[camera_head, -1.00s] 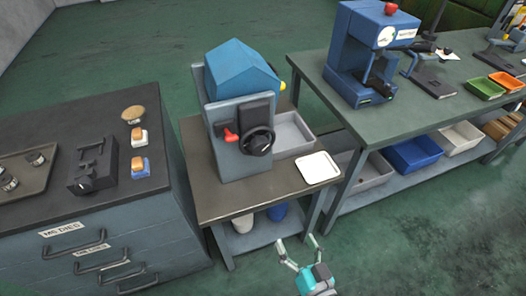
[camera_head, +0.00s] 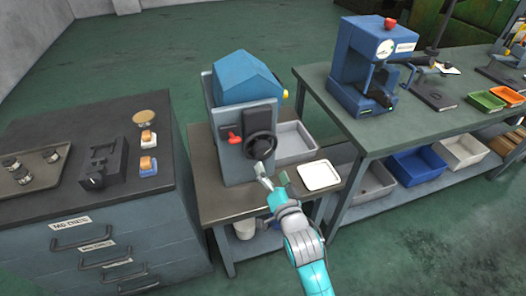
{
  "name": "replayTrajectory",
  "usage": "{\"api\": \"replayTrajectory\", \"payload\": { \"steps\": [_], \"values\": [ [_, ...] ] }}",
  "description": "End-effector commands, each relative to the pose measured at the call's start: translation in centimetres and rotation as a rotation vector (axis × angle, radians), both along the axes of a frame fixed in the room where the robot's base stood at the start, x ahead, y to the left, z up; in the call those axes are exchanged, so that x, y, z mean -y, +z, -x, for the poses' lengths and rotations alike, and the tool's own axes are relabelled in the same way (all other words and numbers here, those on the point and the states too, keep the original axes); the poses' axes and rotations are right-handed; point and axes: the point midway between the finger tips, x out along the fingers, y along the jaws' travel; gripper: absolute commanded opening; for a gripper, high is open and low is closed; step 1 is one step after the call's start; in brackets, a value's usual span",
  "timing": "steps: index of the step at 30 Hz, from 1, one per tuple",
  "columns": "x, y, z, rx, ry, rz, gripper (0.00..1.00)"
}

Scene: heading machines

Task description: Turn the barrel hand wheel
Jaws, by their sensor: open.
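The barrel machine is a grey upright housing (camera_head: 247,168) with a blue faceted barrel (camera_head: 243,78) on top, standing on a small table. My gripper (camera_head: 271,173) is open and empty, just below the wheel and in front of the machine. One fingertip appears close to the wheel's lower rim; I cannot tell whether it touches. My arm reaches up from the bottom of the picture.
A white tray (camera_head: 318,176) lies right of my gripper, with a grey bin (camera_head: 293,143) behind it. A drawer cabinet (camera_head: 103,243) stands at left. A workbench (camera_head: 427,103) with a blue press (camera_head: 362,68) stands at right. Open floor (camera_head: 430,230) lies at front right.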

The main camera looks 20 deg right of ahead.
Motion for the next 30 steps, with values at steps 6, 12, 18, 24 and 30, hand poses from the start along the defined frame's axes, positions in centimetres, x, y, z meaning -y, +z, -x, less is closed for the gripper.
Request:
{"api": "replayTrajectory", "payload": {
  "steps": [6,12,18,24,30],
  "values": [
    [0.1,0.1,-3.7,0.001,-0.001,0.001,0.87],
    [0.2,0.1,-6.9,0.001,-0.001,0.001,0.87],
    [0.2,0.0,-8.7,0.000,0.000,0.001,0.87],
    [0.2,0.0,-9.2,0.000,0.000,0.001,0.87],
    [0.2,0.0,-9.2,0.000,0.000,0.001,0.84]
  ]
}}
